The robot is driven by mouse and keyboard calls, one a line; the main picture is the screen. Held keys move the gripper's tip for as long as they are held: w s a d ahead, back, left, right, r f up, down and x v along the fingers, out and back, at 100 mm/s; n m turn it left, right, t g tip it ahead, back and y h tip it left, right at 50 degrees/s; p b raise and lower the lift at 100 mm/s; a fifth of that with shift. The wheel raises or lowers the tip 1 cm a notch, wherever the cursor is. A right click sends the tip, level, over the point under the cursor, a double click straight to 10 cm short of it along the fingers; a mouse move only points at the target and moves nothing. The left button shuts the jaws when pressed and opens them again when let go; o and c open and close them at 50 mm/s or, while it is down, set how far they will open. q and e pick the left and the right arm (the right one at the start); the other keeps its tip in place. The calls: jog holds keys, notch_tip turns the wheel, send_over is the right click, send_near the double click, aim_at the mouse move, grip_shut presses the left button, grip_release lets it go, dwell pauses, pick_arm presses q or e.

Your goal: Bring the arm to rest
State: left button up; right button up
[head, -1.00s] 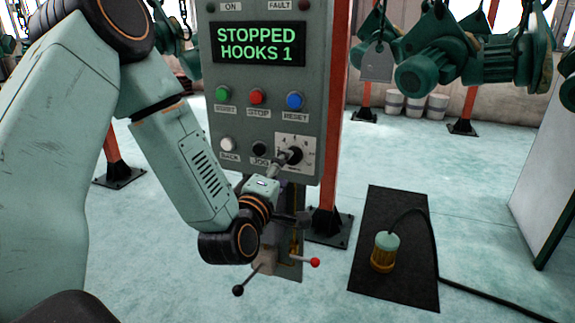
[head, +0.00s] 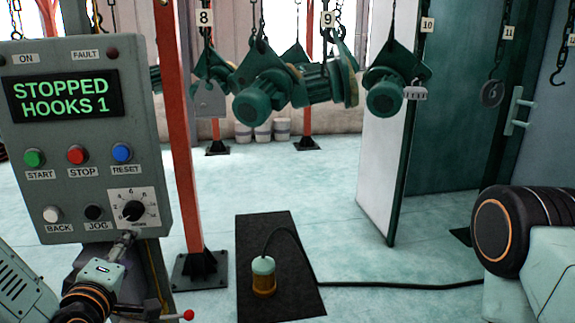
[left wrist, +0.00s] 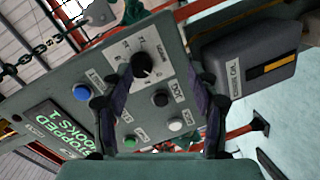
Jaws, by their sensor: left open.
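My left gripper (head: 128,240) is in front of the lower part of the grey control panel (head: 25,155), just below the black dial (head: 133,210). In the left wrist view the left gripper (left wrist: 160,105) has its two fingers spread with nothing between them. The dial (left wrist: 144,64) shows beyond the fingers, apart from them. The panel's green display (head: 66,97) reads "STOPPED HOOKS 1". My right arm (head: 560,265) shows at the right edge of the head view; its gripper is out of view.
Green motor-like parts (head: 262,95) hang from numbered hooks overhead. A red post (head: 182,150) stands beside the panel. A red-knobbed lever (head: 188,314) is below the panel.

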pick_arm(q)
jog(key=s+d+f+m+g+h+b, duration=0.1)
jog(key=s+d+f+m+g, duration=0.25)
jog(key=f, duration=0.45)
jog(key=s+d+f+m+g+h+b, duration=0.1)
jog(key=s+d+f+m+g, duration=0.15)
jog(key=s+f+m, duration=0.4)
jog(key=s+d+f+m+g+h+b, duration=0.1)
jog(key=s+d+f+g+h, duration=0.15)
jog(key=f, duration=0.65)
jog(key=s+f+m+g+b, duration=0.2)
jog(key=s+f+g, duration=0.1)
jog(key=s+f, duration=0.4)
jog(key=s+d+f+m+g+y+b, duration=0.1)
jog(key=s+f+m+g+b, duration=0.1)
jog(key=s+f, duration=0.6)
jog(key=s+g+b, duration=0.1)
jog(key=s+g, duration=0.1)
jog(key=s, duration=0.3)
jog(key=shift+d, duration=0.3)
